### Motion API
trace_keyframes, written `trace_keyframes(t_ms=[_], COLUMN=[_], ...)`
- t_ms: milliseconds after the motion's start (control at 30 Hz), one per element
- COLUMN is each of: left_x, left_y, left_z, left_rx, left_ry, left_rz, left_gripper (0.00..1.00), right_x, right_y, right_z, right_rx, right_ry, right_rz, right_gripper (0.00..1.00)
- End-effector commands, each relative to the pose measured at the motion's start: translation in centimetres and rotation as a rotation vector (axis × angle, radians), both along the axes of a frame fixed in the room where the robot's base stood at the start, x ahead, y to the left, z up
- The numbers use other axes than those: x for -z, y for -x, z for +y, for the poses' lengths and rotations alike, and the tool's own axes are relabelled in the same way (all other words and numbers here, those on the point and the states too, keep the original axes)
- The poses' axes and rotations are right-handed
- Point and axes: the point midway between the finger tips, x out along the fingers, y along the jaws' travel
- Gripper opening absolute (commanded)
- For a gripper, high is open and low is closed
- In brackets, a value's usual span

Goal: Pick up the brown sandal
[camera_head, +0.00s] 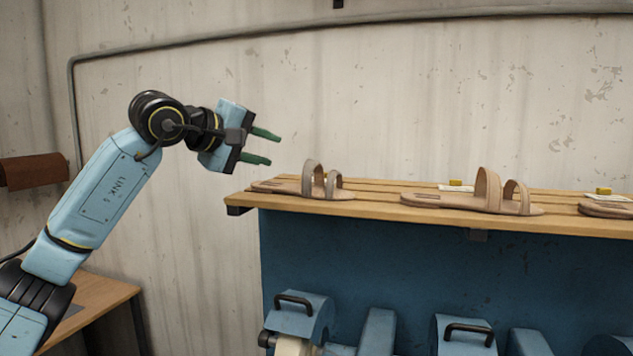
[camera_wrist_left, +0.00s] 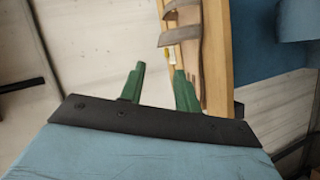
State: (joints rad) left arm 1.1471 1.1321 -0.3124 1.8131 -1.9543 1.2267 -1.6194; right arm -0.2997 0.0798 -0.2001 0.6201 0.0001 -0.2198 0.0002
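Three tan-brown sandals lie on a slatted wooden shelf (camera_head: 370,213): a left sandal (camera_head: 278,187), a middle sandal (camera_head: 440,201) and a right sandal (camera_head: 603,208) cut by the picture edge. Their colours are alike, so I cannot tell which is meant by brown. My left gripper (camera_head: 275,149) is open and empty, above and left of the left sandal, green fingers pointing right. In the left wrist view the fingers (camera_wrist_left: 160,74) stand apart, and one overlaps a sandal (camera_wrist_left: 191,55) with two straps beyond it. My right gripper is not in view.
Small yellow-topped tags (camera_head: 456,186) sit behind the sandals. A blue panel (camera_head: 370,255) drops below the shelf, with blue machines with black handles (camera_head: 298,318) in front. A wooden table (camera_head: 100,297) stands lower left. The air above the shelf is clear.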

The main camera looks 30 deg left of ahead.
Motion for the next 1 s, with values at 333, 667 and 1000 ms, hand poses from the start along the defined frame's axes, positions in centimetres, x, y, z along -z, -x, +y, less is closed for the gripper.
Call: trace_keyframes(t_ms=[333,667,1000], left_x=[1.7,2.6,3.7], left_y=[-5.9,-8.7,-12.3], left_z=[-1.2,-1.7,-2.3], left_rx=[0.002,0.003,0.001], left_ry=[0.003,0.005,0.002], left_rz=[0.003,0.004,0.001], left_gripper=[0.32,0.32,0.32], right_x=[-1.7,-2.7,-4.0], right_y=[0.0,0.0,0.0], right_z=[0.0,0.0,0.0], right_rx=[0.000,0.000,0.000], right_ry=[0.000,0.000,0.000], right_rz=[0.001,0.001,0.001], right_gripper=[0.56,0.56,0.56])
